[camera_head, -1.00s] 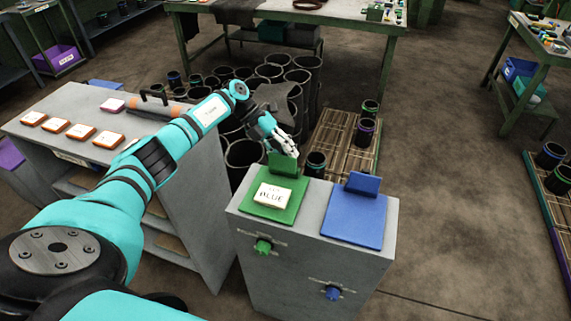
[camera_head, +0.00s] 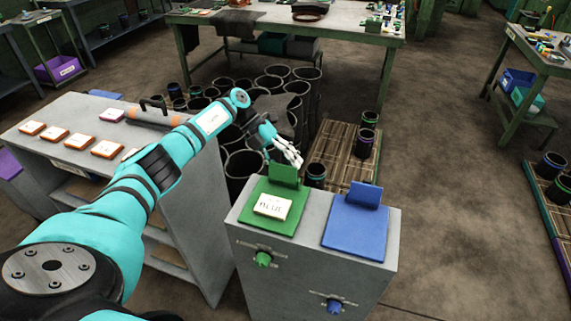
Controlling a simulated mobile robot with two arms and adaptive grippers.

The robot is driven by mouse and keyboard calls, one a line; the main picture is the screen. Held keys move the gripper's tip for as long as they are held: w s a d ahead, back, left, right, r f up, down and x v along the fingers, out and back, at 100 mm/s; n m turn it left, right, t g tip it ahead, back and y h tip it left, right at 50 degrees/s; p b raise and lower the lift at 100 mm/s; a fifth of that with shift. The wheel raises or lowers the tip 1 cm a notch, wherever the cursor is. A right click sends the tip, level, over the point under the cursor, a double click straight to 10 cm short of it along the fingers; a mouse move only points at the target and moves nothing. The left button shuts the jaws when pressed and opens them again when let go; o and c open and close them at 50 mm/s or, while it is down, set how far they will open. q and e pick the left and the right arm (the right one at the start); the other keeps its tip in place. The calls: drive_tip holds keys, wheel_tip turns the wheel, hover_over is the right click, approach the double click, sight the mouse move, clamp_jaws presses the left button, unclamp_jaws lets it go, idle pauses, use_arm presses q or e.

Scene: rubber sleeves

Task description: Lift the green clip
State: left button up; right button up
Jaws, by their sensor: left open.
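The green clip (camera_head: 285,174) stands upright at the back edge of a green plate (camera_head: 261,219) on top of a grey cabinet. A white card (camera_head: 272,207) with dark lettering lies on the plate; I cannot read the lettering surely. My left gripper (camera_head: 296,160) is open, close behind the clip's upper right corner in the picture. Its fingers point down and to the right. I cannot tell whether it touches the clip. The clip's rear face is hidden. My right gripper does not show.
A blue plate with an upright blue clip (camera_head: 366,194) sits right of the green one. Green (camera_head: 263,260) and blue (camera_head: 334,307) knobs stick out of the cabinet front (camera_head: 300,280). Black sleeves (camera_head: 245,165) stand behind. A wooden pallet (camera_head: 335,150) lies beyond.

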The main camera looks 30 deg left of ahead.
use_arm(q)
drive_tip(key=v, duration=1.2)
idle(0.4)
